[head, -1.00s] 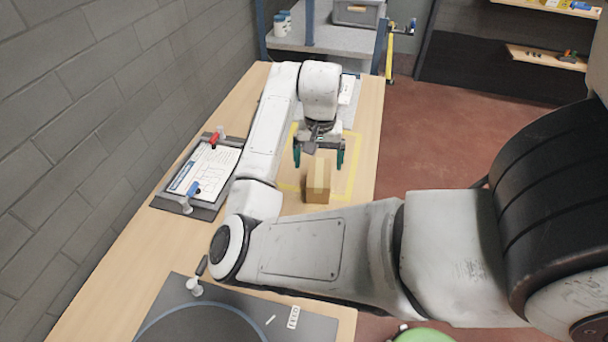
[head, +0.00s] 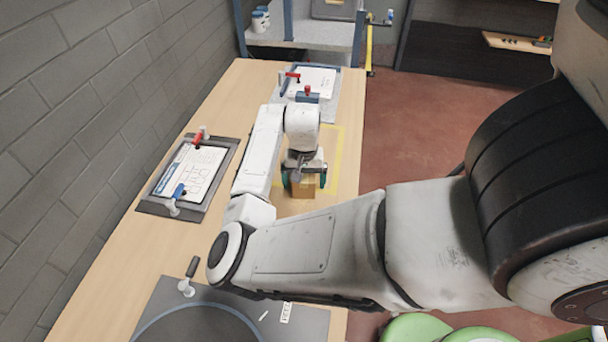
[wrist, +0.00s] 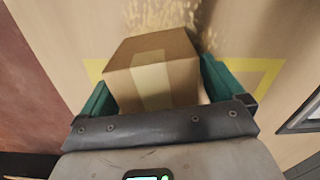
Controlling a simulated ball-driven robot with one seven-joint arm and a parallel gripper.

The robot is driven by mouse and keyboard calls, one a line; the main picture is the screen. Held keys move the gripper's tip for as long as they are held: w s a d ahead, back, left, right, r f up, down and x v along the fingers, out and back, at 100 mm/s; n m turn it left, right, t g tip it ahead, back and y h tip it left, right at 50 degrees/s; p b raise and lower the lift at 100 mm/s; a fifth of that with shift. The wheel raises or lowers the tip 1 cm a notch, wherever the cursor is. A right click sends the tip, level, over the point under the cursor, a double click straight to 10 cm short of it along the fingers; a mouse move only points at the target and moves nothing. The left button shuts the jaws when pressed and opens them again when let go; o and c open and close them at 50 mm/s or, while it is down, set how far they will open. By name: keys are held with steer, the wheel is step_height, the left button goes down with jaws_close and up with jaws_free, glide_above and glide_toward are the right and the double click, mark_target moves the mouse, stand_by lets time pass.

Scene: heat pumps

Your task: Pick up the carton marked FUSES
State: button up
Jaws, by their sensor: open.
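A small brown carton (head: 305,188) with a pale tape strip stands inside a yellow outlined square on the wooden bench. No marking on it is readable in these views. My gripper (head: 304,180) is lowered over it, with one green-tipped finger on each side. In the wrist view the carton (wrist: 153,72) sits between the two green fingers of my gripper (wrist: 152,88). The jaws are open. I cannot tell whether either finger touches the carton.
A grey board with a paper sheet (head: 190,172) lies on the bench left of my arm. A similar board (head: 312,82) with red and blue pieces lies at the far end. A dark plate (head: 190,312) lies in front. Reddish floor is right of the bench.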

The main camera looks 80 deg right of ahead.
steer(key=c, duration=1.2)
steer(key=shift+r, duration=0.15)
